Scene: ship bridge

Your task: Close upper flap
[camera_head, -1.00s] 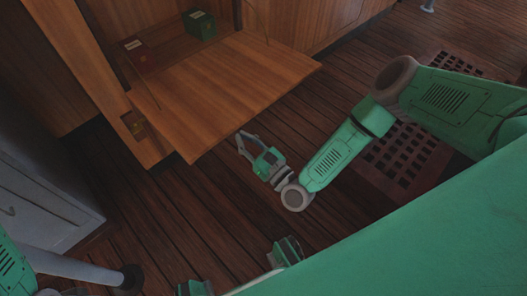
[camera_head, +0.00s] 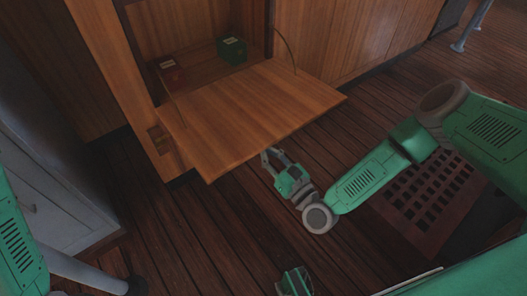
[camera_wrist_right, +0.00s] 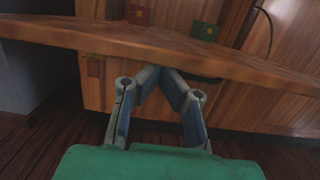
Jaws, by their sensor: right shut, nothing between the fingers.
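The upper flap (camera_head: 250,112) is a wooden panel, lowered open and sticking out from the cabinet about level. A thin curved stay shows at its right side. My right gripper (camera_head: 269,156) is shut and empty, close by the flap's front edge. In the right wrist view the fingers (camera_wrist_right: 163,71) meet at their tips, just under the flap's edge (camera_wrist_right: 150,42). I cannot tell whether they touch it.
A red box (camera_head: 172,73) and a green box (camera_head: 232,50) stand inside the open compartment behind the flap. A grey cabinet (camera_head: 55,190) is at the left. A dark floor grating (camera_head: 425,195) lies at the right. The plank floor in front is clear.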

